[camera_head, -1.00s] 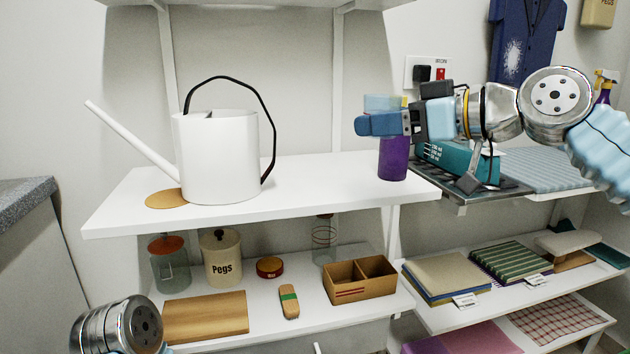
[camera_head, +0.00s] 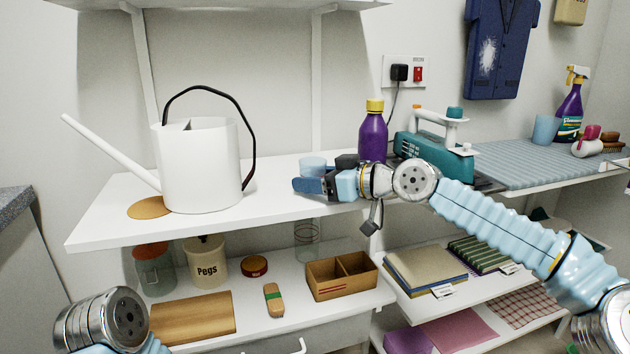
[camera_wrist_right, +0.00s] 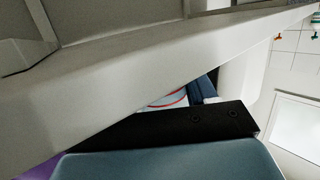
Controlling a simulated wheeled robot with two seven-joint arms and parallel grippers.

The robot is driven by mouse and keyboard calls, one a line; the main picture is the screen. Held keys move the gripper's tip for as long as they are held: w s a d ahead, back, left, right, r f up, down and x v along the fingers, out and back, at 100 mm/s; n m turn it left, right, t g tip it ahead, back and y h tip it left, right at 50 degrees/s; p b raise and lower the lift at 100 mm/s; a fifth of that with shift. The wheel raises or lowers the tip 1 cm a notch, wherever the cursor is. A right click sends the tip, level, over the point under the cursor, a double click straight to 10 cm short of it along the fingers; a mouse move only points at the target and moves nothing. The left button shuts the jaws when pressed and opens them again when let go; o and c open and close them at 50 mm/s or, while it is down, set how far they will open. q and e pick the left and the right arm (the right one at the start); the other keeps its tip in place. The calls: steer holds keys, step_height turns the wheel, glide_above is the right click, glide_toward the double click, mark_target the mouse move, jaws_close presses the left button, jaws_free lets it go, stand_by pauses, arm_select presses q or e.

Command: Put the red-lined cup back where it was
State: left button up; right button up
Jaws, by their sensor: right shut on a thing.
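My right gripper (camera_head: 308,186) is shut on a pale blue cup (camera_head: 312,165) over the front right part of the upper white shelf (camera_head: 115,222). The cup's lower part is hidden behind the blue fingers, so I cannot tell whether it touches the shelf. In the right wrist view a small piece of the cup (camera_wrist_right: 165,100) with a red line shows beside the dark finger. My left arm shows at the lower left of the head view; its gripper is out of view.
A white watering can (camera_head: 198,165) stands on the left, beside a round cork mat (camera_head: 150,208). A purple bottle (camera_head: 373,135) and a teal appliance (camera_head: 440,155) stand behind my right arm. A clear ringed glass (camera_head: 306,238) and a divided wooden box (camera_head: 340,278) are on the lower shelf.

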steer(key=shift+f, duration=0.15)
steer(key=shift+f, duration=0.15)
steer(key=o, duration=1.1)
steer(key=shift+c, duration=0.2)
steer(key=shift+r, duration=0.25)
steer(key=b+v, duration=0.2)
steer(key=v, duration=1)
steer(key=shift+b, duration=0.3)
steer(key=shift+d+f, duration=0.1)
